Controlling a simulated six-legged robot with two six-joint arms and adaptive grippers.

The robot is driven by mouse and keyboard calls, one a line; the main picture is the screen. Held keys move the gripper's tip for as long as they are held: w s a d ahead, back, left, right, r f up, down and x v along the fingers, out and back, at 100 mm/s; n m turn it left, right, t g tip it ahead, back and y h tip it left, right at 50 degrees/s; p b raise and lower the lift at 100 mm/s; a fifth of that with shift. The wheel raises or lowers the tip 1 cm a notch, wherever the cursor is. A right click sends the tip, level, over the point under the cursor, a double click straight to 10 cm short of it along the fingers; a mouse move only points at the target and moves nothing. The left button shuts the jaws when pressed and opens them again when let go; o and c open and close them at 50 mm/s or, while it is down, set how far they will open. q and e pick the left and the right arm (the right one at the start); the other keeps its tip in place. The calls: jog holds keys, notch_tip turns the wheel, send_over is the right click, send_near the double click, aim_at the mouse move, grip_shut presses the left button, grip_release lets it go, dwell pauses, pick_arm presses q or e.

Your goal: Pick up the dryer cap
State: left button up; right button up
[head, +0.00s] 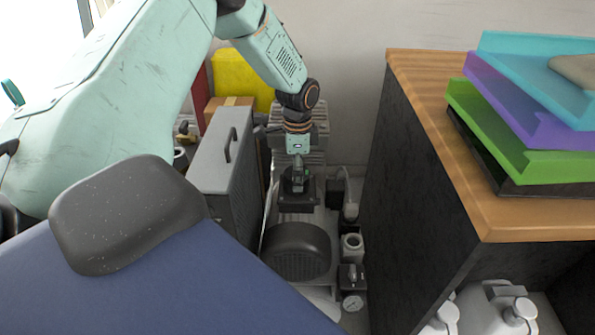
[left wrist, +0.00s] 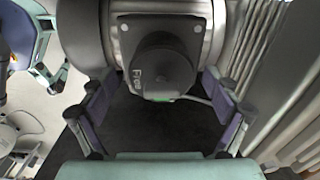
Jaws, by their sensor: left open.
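In the head view my left gripper (head: 298,183) points down among the compressor parts between a grey cabinet and a wooden-topped counter. In the left wrist view the fingers of my left gripper (left wrist: 158,88) are spread, one on each side of a dark rounded cap-like part (left wrist: 161,66) with pale lettering. This looks like the dryer cap, on a larger grey cylindrical body (left wrist: 205,25). I cannot tell whether the fingers touch it. In the head view the gripper hides most of this part.
The grey cabinet (head: 221,150) stands close left of the gripper, the counter (head: 432,130) close right. A dark ribbed motor cover (head: 296,250) and a pressure gauge (head: 352,302) lie nearer. Stacked trays (head: 520,110) rest on the counter. A blue chair (head: 150,280) fills the lower left.

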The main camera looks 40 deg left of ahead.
pick_arm(q)
jog(key=shift+f, duration=0.5)
jog(key=shift+s+a, duration=0.1)
jog(key=shift+f, duration=0.1)
jog(key=shift+c, duration=0.2)
jog(key=c, duration=1.3)
jog(key=shift+o, duration=0.2)
notch_tip(320, 180, up, 10)
jog(key=p, duration=0.4)
